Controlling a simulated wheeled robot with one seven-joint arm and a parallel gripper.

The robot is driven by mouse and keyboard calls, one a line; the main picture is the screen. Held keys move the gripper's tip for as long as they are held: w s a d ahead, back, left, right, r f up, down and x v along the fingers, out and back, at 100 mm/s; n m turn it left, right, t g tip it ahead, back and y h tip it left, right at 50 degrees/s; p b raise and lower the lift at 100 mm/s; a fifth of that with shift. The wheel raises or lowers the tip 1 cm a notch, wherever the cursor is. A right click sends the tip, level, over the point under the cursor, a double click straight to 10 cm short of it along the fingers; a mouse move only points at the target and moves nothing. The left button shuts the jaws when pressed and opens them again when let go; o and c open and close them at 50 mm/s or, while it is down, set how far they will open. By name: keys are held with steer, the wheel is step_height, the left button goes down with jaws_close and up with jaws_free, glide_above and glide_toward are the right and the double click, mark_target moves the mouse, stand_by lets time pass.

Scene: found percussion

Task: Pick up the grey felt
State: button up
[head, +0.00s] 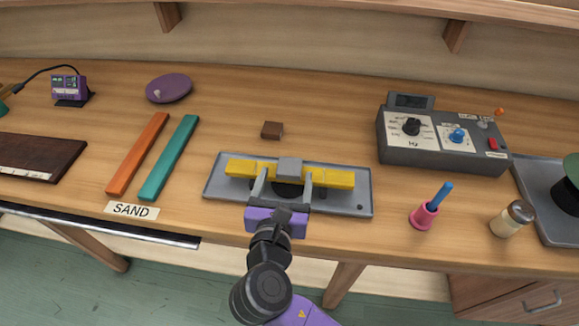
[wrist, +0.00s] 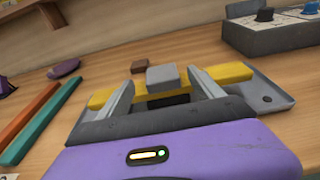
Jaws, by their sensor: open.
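The grey felt (head: 289,167) looks like a small grey block on the middle of a yellow bar (head: 335,179). The bar lies along a grey metal tray (head: 216,187) near the table's front edge. In the wrist view the grey felt (wrist: 162,77) is straight ahead, between the fingertips in the picture. My gripper (head: 284,180) is open, its two fingers apart on either side of the felt's line, just on the near side of it. It also shows in the wrist view (wrist: 165,90). I cannot tell whether the fingers touch the bar.
A brown block (head: 272,130) sits behind the tray. A grey control box (head: 440,141) stands to the right. A pink holder with a blue stick (head: 425,216) and a small jar (head: 512,219) stand front right. Orange (head: 138,153) and teal (head: 168,157) bars lie left.

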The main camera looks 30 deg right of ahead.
mark_target(289, 169)
steer(key=x, duration=0.5)
steer(key=shift+d+f, duration=0.1)
steer(key=shift+c, duration=0.3)
steer(key=c, duration=1.5)
